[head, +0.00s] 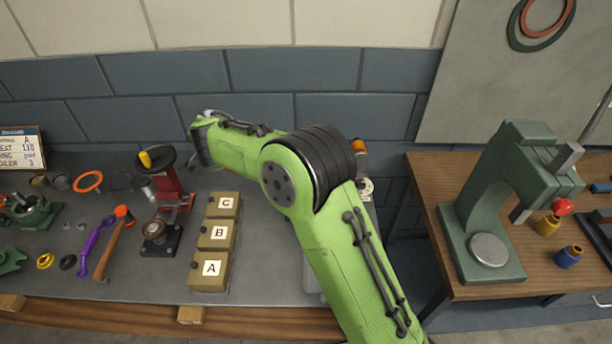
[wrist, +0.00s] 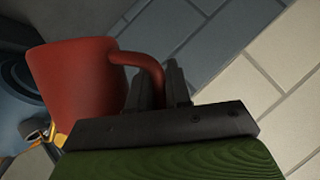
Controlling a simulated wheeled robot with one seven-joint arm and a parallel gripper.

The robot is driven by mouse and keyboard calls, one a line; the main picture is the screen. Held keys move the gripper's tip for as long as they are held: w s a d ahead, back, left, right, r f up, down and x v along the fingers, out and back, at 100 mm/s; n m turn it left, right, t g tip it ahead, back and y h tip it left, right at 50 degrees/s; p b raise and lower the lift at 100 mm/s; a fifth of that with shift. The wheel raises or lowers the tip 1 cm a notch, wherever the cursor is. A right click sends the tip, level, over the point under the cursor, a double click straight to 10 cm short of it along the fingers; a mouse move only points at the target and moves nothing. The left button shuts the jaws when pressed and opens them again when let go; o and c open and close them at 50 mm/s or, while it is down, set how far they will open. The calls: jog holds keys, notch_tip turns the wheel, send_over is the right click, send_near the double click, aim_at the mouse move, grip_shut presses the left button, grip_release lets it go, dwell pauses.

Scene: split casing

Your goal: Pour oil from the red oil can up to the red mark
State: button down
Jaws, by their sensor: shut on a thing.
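The red oil can (wrist: 72,85) fills the left of the wrist view, with its curved handle (wrist: 148,64) reaching toward my gripper. My gripper (wrist: 159,86) is shut on that handle, one dark finger on each side. The can looks tilted in this rotated view, and I cannot see its spout or any oil. In the head view my green arm hides the gripper. A red body (head: 172,188) stands left of the arm's end there, and I cannot tell whether it is the can. I cannot make out the red mark.
Boxes A (head: 210,270), B (head: 217,234) and C (head: 222,204) stand in a row left of my arm. An orange-headed hammer (head: 112,245) and a purple wrench (head: 93,245) lie farther left. A green press (head: 500,195) stands on the wooden bench at right.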

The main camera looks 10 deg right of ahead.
jog(key=shift+s+r+b, duration=0.1)
jog(key=shift+s+b, duration=0.2)
jog(key=shift+b, duration=0.2)
dwell(0.4)
jog(key=shift+w+d+r+p, duration=0.15)
jog(key=shift+r+p, duration=0.1)
jog(key=shift+p, duration=0.25)
jog(key=shift+w+d+r+m+g+p, duration=0.2)
jog(key=shift+w+r+m+g+p, duration=0.3)
jog(key=shift+p, duration=0.8)
jog(key=shift+w+d+r+g+y+p, duration=0.2)
jog(key=shift+r+g+y+p, duration=0.25)
jog(key=shift+p, duration=0.8)
dwell(4.0)
